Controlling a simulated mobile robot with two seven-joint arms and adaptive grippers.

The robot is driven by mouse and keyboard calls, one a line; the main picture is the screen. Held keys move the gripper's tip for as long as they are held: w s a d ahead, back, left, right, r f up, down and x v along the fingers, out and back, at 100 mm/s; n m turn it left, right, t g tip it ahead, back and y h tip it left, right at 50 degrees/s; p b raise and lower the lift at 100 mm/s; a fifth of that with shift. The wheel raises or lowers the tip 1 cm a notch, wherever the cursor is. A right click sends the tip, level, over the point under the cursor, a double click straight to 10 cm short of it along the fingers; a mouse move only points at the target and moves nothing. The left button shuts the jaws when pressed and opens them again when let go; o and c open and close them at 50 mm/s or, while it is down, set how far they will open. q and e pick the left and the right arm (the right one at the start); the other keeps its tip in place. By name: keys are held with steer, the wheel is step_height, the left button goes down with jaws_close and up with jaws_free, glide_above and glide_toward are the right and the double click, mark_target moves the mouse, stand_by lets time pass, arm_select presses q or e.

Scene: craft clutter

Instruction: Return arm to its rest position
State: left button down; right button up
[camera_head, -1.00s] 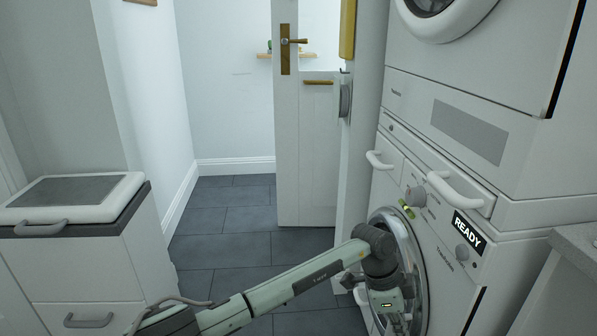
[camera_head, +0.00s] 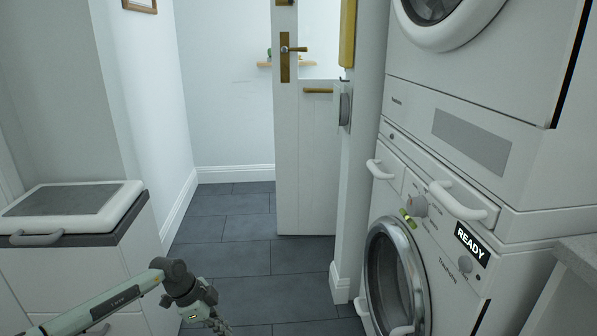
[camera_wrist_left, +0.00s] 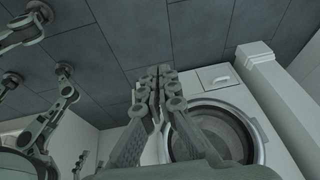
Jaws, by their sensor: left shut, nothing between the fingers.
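My left gripper (camera_head: 214,322) is at the bottom edge of the head view, low in front of the white cabinet, partly cut off by the frame. Its arm comes in from the lower left. In the left wrist view its two dark ridged fingers (camera_wrist_left: 158,82) are together with nothing between them. Dark tiled floor shows beyond the tips, and the washing machine (camera_wrist_left: 255,125) is to their right. The gripper appears apart from the machine. I cannot identify a right gripper in either view.
The white cabinet (camera_head: 75,262) with a grey-topped lid stands at left. The washing machine (camera_head: 448,265), with a READY display, stands at right under another appliance (camera_head: 463,130). A white door (camera_head: 300,160) stands open at the back. Tiled floor (camera_head: 235,230) between them is clear.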

arm_select(q)
steer(key=d+r+t+h, duration=0.4)
steer(key=d+h, duration=0.2)
steer(key=d, duration=0.4)
step_height(320, 180, up, 8)
steer(key=w+a+n+t, duration=0.2)
steer(key=n+t, duration=0.1)
steer(key=t, duration=0.4)
steer(key=s+a+f+n+t+y, duration=0.1)
steer(key=s+a+n+t+y, duration=0.25)
steer(key=a+n+y, duration=0.95)
steer(key=s+a+f+m+g+y, duration=0.1)
steer(key=s+a+f+m+g, duration=0.1)
steer(key=s+a+f+g, duration=0.45)
steer(key=s+a+f+m+g+y, duration=0.1)
steer(key=s+a+f+g, duration=0.15)
steer(key=s+a, duration=0.8)
steer(key=s+f+m+g, duration=0.1)
steer(key=s+f+g, duration=0.15)
steer(key=s, duration=0.75)
steer(key=s+d+f+n+g+h, duration=0.1)
steer(key=d+f+n+h, duration=0.2)
steer(key=d, duration=1)
steer(key=shift+s+d+f+h+p, duration=0.15)
steer(key=shift+d+f+h+p, duration=0.25)
steer(key=shift+f, duration=1)
arm_select(e)
steer(key=shift+x, duration=1)
